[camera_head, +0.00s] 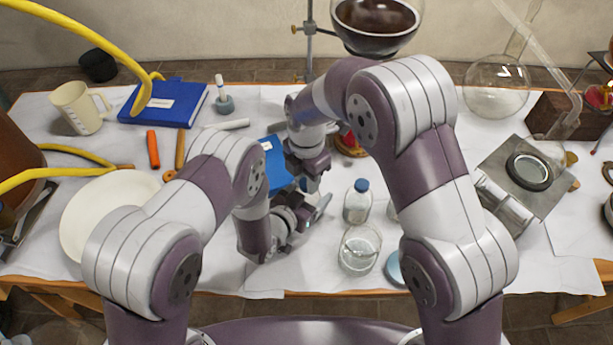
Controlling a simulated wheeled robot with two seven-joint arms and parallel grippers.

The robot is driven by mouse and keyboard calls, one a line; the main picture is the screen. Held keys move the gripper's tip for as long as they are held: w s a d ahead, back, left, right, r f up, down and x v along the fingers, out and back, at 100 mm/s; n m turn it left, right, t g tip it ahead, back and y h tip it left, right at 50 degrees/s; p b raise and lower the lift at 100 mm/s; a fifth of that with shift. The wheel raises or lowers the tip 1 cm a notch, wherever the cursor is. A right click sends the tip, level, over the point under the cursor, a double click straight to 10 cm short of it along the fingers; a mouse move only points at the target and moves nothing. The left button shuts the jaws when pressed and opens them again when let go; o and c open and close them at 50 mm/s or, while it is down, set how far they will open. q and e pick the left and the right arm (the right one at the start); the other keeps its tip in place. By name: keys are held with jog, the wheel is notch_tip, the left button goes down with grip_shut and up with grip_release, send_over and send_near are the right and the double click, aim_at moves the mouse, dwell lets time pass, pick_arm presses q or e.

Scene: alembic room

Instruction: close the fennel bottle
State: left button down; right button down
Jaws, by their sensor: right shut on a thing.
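My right gripper (309,178) points down near the table's middle. It is shut on a small blue piece (309,185) that looks like a cap, mostly hidden by the fingers. My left gripper (316,214) is just below it in the picture, turned sideways, close to the right one. Whether its fingers are open or shut, or hold a bottle, cannot be made out. A clear bottle with a blue cap (357,203) stands upright to the right of both grippers. No label can be read, so I cannot tell which bottle is the fennel one.
A clear glass jar (359,250) stands in front of the capped bottle, with a blue disc (394,268) at its right. A white plate (90,215), a mug (78,108) and a blue book (165,103) are at left. A metal plate (497,165) and glassware are at right.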

jog(key=m, duration=0.3)
jog(key=c, duration=0.8)
grip_release()
jog(key=shift+r, duration=2.25)
